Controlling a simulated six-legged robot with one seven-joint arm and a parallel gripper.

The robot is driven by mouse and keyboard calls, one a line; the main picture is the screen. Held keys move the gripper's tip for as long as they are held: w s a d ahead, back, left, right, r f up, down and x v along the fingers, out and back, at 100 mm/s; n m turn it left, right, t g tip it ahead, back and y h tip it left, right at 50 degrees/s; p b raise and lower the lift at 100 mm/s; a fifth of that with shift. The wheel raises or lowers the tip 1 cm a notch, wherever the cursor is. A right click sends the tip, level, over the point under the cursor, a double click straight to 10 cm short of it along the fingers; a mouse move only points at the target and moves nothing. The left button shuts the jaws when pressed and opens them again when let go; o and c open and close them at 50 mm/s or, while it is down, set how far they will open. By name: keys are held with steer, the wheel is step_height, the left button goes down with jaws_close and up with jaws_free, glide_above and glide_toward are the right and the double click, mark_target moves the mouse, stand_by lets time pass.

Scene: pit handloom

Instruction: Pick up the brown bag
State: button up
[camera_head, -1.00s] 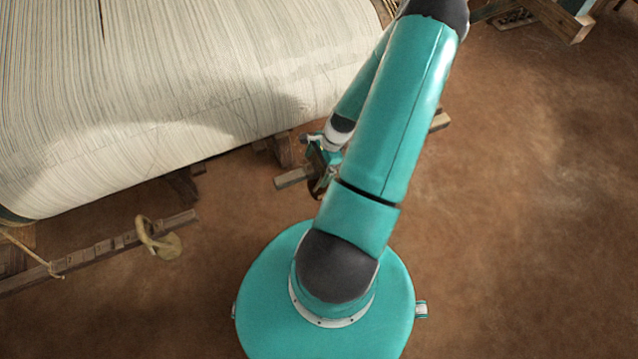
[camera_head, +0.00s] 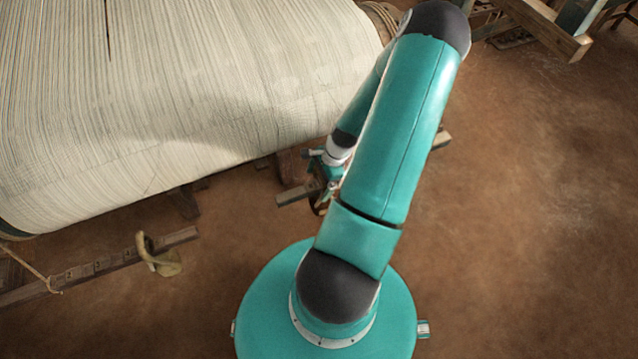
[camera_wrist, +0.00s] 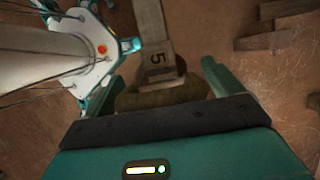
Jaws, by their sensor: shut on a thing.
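My gripper (camera_head: 326,178) is low beside the loom's near edge, partly hidden by my arm in the head view. In the wrist view my gripper (camera_wrist: 163,78) has its teal fingers on both sides of the brown bag (camera_wrist: 160,93) and is shut on it. The bag looks rounded and dark brown; its lower part is hidden behind the gripper body. In the head view a small dark brown part of the bag (camera_head: 320,206) shows just below the gripper.
The wide loom with pale threads (camera_head: 190,90) fills the upper left. A wooden bar (camera_head: 100,265) lies left, with an olive looped thing (camera_head: 165,262) at it. A wooden piece marked 5 (camera_wrist: 153,35) is just beyond the bag. Brown floor is clear on the right.

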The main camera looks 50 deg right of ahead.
steer(key=shift+r, duration=1.15)
steer(key=s+a, duration=0.4)
steer(key=s, duration=0.3)
steer(key=s+a, duration=0.5)
steer(key=s, duration=0.3)
steer(key=shift+s+a, duration=0.15)
steer(key=shift+s, duration=0.1)
